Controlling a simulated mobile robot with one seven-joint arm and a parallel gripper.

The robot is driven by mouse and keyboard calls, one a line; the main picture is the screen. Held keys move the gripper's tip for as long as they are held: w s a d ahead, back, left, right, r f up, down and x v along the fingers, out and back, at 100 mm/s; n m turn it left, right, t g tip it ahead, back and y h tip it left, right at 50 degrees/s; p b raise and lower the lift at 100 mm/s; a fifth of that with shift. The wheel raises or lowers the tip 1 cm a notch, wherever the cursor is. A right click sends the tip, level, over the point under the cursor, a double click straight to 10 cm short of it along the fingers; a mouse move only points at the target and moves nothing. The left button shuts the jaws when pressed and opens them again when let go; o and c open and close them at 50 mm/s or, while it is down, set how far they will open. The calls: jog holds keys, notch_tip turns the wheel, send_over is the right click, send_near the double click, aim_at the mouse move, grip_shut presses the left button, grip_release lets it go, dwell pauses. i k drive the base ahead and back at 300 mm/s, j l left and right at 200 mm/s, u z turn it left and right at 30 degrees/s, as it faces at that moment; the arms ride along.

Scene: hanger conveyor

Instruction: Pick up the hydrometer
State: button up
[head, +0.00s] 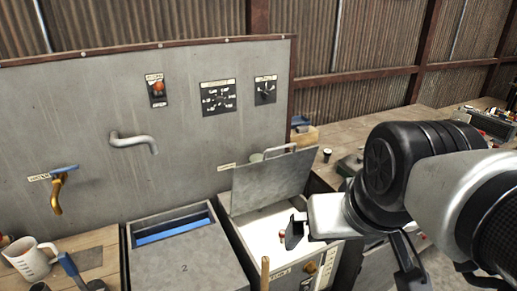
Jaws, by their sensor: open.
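No hydrometer can be made out for certain. A small reddish-brown upright thing (282,237) shows in the open tank (240,237), against its white inside; it is too small to tell whether it is the hydrometer. My gripper (296,230) reaches in from the right, over the right side of this tank. A dark finger shows just right of the reddish thing, apparently apart from it. The gripper is open, and nothing is seen held in it. My wrist hides part of the tank's right side and the bench behind.
The tank's lid (272,180) stands raised behind it. A second tank (185,268) marked 2 is left of it. A wooden handle (265,272) rises in front. A white jug (30,258) stands far left. A tap (58,190) and bent pipe (135,140) jut from the panel.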

aim_at(282, 232)
jog(key=k+j+z, duration=0.25)
jog(key=j, duration=0.2)
jog(key=k, duration=0.7)
